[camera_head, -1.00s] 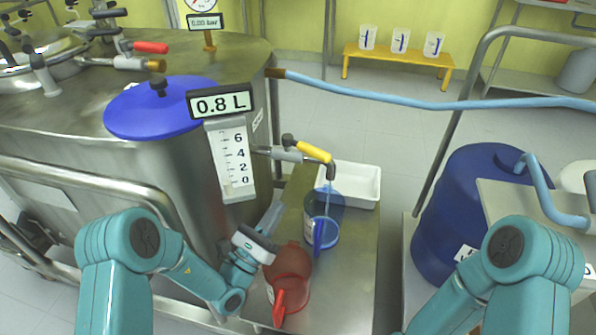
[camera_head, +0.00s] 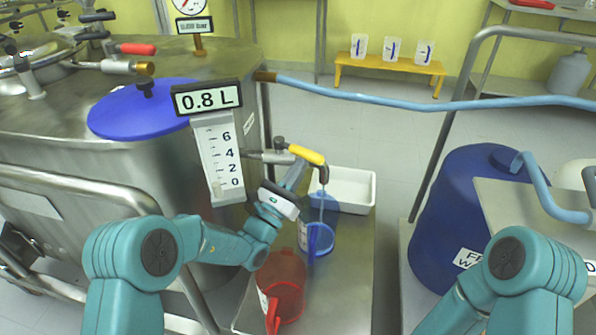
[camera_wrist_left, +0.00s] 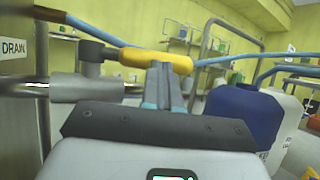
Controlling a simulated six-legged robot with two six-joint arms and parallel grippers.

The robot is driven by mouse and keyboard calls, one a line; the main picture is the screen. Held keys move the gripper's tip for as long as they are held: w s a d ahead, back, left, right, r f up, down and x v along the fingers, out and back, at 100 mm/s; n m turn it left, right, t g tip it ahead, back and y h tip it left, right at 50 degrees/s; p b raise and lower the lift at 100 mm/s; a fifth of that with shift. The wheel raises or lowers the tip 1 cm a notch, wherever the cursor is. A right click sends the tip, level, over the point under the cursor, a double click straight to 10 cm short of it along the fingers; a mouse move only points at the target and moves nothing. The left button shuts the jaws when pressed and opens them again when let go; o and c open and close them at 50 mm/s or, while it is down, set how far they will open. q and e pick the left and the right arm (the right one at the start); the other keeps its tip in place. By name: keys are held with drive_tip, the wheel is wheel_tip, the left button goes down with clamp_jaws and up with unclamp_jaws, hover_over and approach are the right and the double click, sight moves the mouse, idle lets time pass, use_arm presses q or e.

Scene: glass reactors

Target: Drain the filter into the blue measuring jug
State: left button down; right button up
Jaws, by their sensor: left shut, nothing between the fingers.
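The yellow-handled drain valve (camera_head: 306,155) sticks out from the side of the steel filter vessel (camera_head: 120,160). Its handle lies along the pipe, and a thin stream falls from the spout into the blue measuring jug (camera_head: 319,238) below. A display (camera_head: 207,98) above a scale reads 0.8 L. My left gripper (camera_head: 297,170) is shut and empty, with its fingertips just below the yellow handle. In the left wrist view the shut fingers (camera_wrist_left: 163,85) overlap the handle (camera_wrist_left: 150,62); whether they touch is unclear. My right forearm shows, but its gripper is out of view.
A red jug (camera_head: 283,283) stands in front of the blue jug on the metal bench (camera_head: 347,270). A white tray (camera_head: 352,190) lies behind the blue jug. A blue drum (camera_head: 455,225) stands to the right. A blue hose (camera_head: 400,103) crosses the background.

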use_arm(q)
drive_tip(key=shift+w+d+p, duration=0.4)
drive_tip(key=shift+w+d, duration=0.8)
drive_tip(key=shift+d, duration=0.15)
